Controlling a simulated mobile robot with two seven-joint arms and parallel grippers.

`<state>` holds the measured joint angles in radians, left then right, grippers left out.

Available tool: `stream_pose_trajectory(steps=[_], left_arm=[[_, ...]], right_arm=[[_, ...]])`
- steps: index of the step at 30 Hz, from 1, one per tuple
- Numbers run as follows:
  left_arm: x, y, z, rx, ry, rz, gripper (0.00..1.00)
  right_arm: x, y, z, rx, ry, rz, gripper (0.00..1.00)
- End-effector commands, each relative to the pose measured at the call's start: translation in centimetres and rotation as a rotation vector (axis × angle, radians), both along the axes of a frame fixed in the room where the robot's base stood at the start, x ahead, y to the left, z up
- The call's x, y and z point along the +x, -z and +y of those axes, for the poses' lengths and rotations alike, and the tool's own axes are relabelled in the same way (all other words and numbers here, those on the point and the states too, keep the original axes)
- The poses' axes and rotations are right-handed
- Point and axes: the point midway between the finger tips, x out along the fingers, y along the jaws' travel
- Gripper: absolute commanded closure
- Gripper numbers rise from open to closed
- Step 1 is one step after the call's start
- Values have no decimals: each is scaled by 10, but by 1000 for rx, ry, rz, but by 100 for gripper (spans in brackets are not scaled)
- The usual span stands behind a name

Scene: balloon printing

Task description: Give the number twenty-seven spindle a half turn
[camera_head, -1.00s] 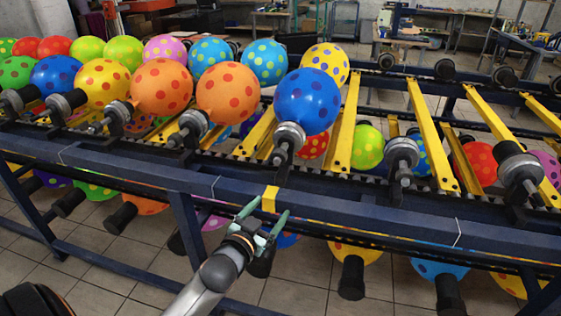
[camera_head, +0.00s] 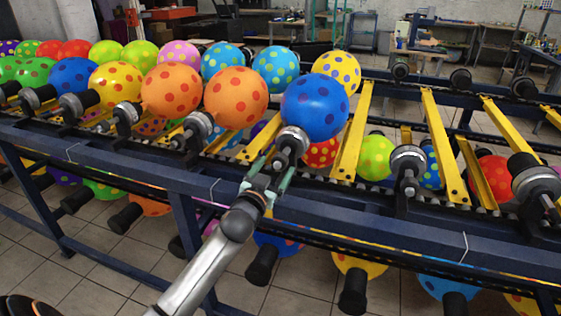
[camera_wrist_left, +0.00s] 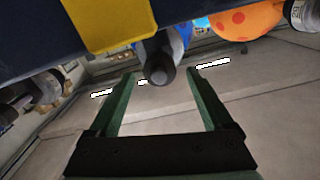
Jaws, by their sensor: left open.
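In the head view, a blue balloon with dots (camera_head: 314,107) sits on a grey-collared spindle (camera_head: 291,141) in the rack's upper row. My left gripper (camera_head: 277,165) is open just in front of this spindle's near end, its green fingers pointing at it. I cannot tell whether they touch. I cannot read number twenty-seven on any spindle. In the left wrist view, my open fingers (camera_wrist_left: 160,75) show nothing clasped between them; a dark round-ended rod (camera_wrist_left: 157,70) appears beyond, before a blue balloon. My right gripper is out of view.
Neighbouring spindles stand at left (camera_head: 198,128) and right (camera_head: 408,160), the left one with an orange balloon (camera_head: 236,97). A dark blue rail (camera_head: 350,222) runs along the rack's front. A lower row of balloons hangs beneath. Tiled floor in front is clear.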

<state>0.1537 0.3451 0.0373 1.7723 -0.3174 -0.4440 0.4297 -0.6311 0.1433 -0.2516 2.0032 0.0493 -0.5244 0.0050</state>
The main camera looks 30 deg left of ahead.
Motion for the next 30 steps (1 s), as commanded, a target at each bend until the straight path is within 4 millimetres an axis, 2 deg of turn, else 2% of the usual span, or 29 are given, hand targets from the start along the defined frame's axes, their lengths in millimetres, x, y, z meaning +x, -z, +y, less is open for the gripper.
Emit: stream_pose_trajectory(steps=[3, 9, 21, 23, 30], left_arm=[[20, 0, 5, 0, -1, -1, 16], [39, 0, 9, -1, 0, 0, 16], [45, 0, 10, 0, 1, 0, 16], [45, 0, 10, 0, 1, 0, 20], [44, 0, 11, 0, 1, 0, 48]], right_arm=[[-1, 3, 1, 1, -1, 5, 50], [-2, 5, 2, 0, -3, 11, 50], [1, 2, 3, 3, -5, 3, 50], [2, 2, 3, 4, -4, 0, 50], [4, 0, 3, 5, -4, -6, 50]])
